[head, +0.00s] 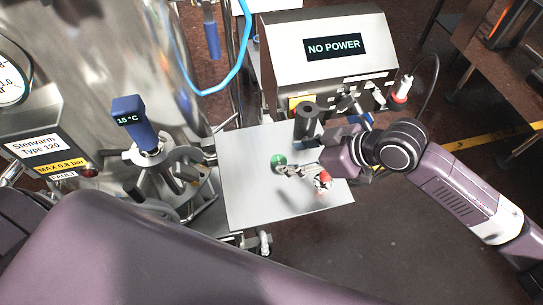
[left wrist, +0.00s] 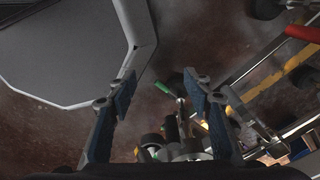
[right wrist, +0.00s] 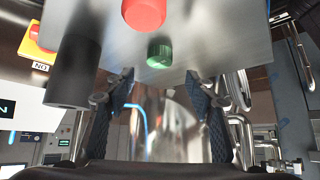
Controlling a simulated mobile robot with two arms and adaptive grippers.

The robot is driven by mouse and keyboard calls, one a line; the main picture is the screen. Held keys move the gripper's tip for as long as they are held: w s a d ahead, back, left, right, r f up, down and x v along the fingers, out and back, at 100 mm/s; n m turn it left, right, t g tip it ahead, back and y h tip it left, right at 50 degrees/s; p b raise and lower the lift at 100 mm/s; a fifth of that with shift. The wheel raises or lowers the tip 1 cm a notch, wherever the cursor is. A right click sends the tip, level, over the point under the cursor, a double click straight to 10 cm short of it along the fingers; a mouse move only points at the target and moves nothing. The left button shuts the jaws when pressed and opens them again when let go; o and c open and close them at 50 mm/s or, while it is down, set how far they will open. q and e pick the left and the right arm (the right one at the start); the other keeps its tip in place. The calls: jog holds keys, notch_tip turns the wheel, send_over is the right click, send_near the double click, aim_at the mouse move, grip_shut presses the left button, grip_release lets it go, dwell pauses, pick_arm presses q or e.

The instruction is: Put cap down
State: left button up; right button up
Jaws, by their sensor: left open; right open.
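A small green cap-like piece (head: 278,160) sits on a metal tabletop (head: 250,199). In the right wrist view, the green piece (right wrist: 160,55) shows just beyond the tips of my open right gripper (right wrist: 160,82), with nothing between the fingers. The red piece (right wrist: 144,12) is cut by the top edge there. I cannot tell which one is the task's cap. My left gripper (left wrist: 160,84) is open and empty, away from the table, above the floor.
A dark cylinder (head: 306,122) stands at the table's back, before a control box (head: 330,60) reading "NO POWER". A steel tank with a blue thermometer (head: 133,124) is on the left. A wheeled metal frame (left wrist: 275,75) shows near my left gripper. The table's front left is clear.

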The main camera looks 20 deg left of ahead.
aim_at(279, 161)
jog(key=shift+a+f+p, duration=0.35)
jog(key=shift+f+p, duration=0.15)
jog(key=shift+f, duration=0.2)
jog(key=p+x, duration=0.1)
jog(key=x, duration=0.2)
jog(key=shift+w+a+f, duration=0.1)
jog(key=shift+w+f, duration=0.05)
jog(key=shift+f, duration=0.1)
jog(key=shift+a+f, duration=0.15)
jog(key=shift+f, duration=0.05)
jog(key=c, duration=0.7)
pick_arm(q)
jog(key=shift+s+d+r, duration=0.1)
jog(key=shift+d+r, duration=0.1)
jog(key=shift+r, duration=0.3)
jog(key=shift+s+d+r, duration=0.1)
jog(key=shift+d+r, duration=0.1)
jog(key=shift+r, duration=0.3)
pick_arm(e)
jog(key=shift+c, duration=0.4)
pick_arm(q)
jog(key=shift+d, duration=0.1)
